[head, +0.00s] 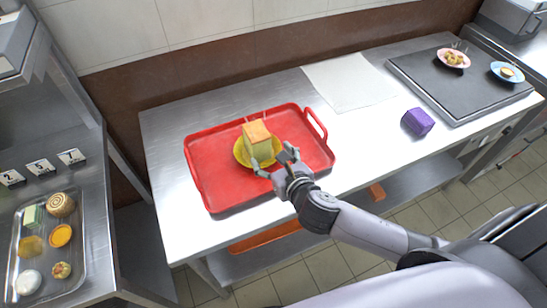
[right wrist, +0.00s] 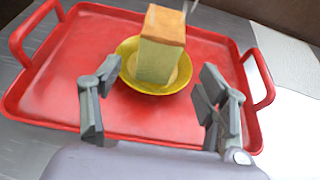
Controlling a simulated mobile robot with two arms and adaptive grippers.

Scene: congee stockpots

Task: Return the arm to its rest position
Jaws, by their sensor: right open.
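My right gripper (head: 273,165) is open at the near side of a yellow bowl (head: 240,154) on a red tray (head: 205,172). In the right wrist view my right gripper (right wrist: 155,105) has its fingers spread wide with nothing between them. The yellow bowl (right wrist: 150,87) lies just beyond the fingers. A block-shaped food piece (head: 256,139), orange-brown on top and pale green on the sides, stands in the bowl. It also shows in the right wrist view (right wrist: 160,55). My left gripper is not in view.
A purple block (head: 418,122) and a white cloth (head: 348,82) lie right of the tray. A dark slab (head: 440,90) carries a pink plate (head: 454,60) and a blue plate (head: 507,73). A metal tray (head: 75,225) of food is at left.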

